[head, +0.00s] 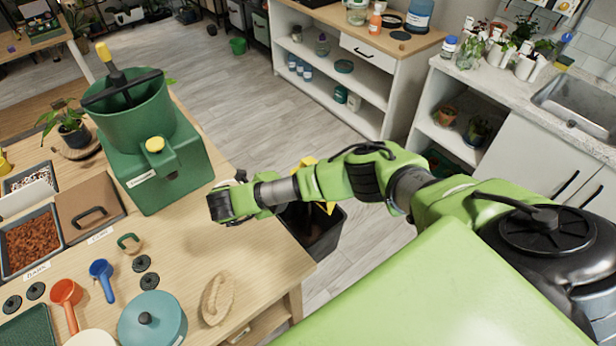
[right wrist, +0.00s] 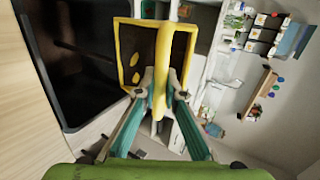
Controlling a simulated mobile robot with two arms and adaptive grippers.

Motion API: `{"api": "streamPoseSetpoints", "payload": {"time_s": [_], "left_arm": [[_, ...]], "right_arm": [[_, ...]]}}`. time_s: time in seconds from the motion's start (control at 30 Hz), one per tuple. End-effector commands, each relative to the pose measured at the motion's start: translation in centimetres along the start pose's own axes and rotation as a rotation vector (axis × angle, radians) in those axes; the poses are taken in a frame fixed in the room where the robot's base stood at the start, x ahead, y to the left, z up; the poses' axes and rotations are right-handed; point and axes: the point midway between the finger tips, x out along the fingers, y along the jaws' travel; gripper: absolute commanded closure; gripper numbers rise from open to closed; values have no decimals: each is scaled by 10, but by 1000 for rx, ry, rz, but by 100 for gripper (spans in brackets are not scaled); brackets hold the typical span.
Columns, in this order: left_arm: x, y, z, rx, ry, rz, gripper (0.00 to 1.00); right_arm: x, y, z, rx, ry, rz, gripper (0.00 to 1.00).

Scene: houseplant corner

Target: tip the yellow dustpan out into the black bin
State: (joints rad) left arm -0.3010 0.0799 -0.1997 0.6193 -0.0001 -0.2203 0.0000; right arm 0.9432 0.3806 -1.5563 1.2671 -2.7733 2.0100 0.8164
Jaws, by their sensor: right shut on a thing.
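The yellow dustpan (right wrist: 165,50) is between the fingers of my right gripper (right wrist: 162,86) in the right wrist view. The gripper is shut on it. The pan has a dark inside with a few yellow patches; I cannot tell what they are. In the head view, my right arm hides most of the dustpan (head: 326,208), and only yellow bits show above and below the arm. The black bin (head: 322,238) stands on the floor just past the table edge, partly under my arm. Its dark opening (right wrist: 85,95) is beside the dustpan in the right wrist view. My left gripper is not in view.
The wooden table (head: 250,245) holds a green machine (head: 165,175), a teal lidded pot (head: 152,318), scoops and a tray of brown chips (head: 32,243). White shelves (head: 345,90) and a sink counter stand behind. Floor between is clear.

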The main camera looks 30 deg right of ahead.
Motion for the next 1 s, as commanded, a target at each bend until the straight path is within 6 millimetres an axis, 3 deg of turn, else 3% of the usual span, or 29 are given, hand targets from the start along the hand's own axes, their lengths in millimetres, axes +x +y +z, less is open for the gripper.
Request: {"api": "streamPoseSetpoints", "payload": {"time_s": [0.13, 0.5, 1.0], "left_arm": [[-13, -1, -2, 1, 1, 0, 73], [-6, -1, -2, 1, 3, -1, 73], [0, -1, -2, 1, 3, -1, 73]], "right_arm": [[-10, 6, 1, -1, -2, -105, 100], [-19, 28, 0, 2, -2, -328, 100], [-24, 31, 0, 2, 1, -407, 100]]}}
